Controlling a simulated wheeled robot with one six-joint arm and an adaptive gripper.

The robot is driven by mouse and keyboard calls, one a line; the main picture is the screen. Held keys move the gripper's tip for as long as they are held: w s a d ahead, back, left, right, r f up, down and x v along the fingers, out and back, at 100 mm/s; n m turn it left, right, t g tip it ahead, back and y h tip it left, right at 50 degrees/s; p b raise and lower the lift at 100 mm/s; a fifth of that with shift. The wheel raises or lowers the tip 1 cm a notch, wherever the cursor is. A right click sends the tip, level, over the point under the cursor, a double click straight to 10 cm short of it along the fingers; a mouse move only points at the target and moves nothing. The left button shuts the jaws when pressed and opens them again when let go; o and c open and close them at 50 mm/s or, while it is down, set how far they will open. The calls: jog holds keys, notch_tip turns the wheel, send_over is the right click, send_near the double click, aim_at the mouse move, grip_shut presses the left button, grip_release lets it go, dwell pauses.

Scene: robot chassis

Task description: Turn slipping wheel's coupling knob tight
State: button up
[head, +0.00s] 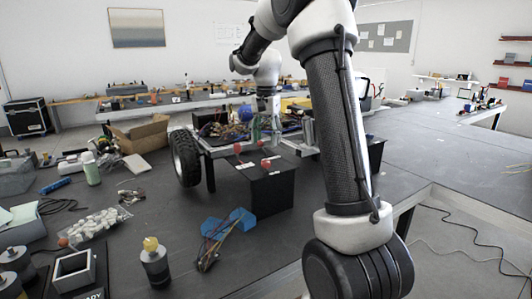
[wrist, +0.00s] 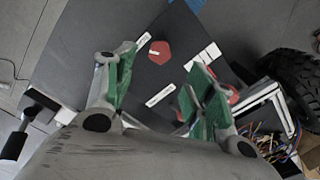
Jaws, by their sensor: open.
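A black box (head: 270,190) stands on the dark table beside the wheeled chassis, with red knobs on its top. In the wrist view, one red hexagonal knob (wrist: 159,52) shows between and beyond my fingertips. A second red knob (wrist: 233,95) is partly hidden behind my right finger. White labels lie near the knobs; their text is too small to read. My gripper (wrist: 162,62) is open, with green fingers spread and nothing between them. I cannot tell its height above the box. A black tyre wheel (head: 186,158) is on the chassis's left side in the head view.
The chassis (head: 225,149) carries wires and electronics close to the box. A yellow-topped cylinder (head: 154,262), blue connectors with wires (head: 222,228) and a bag of white parts (head: 97,224) lie on the table. An open cardboard box (head: 142,134) stands behind the wheel.

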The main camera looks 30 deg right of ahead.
notch_tip(320, 180, up, 4)
jog(key=shift+f, duration=0.1)
dwell(0.5)
jog(key=s+a+n+t, duration=0.1)
jog(key=s+n, duration=0.3)
jog(key=s, duration=0.6)
jog(key=s+a+n+t, duration=0.2)
jog(key=s+a+n, duration=0.1)
jog(key=s, duration=0.8)
jog(key=s+a+n+t, duration=0.1)
jog(key=s+a+n, duration=0.2)
jog(key=s, duration=0.7)
jog(key=shift+s+a+f+n, duration=0.2)
jog(key=shift+f+n, duration=0.15)
jog(key=shift+n, duration=0.45)
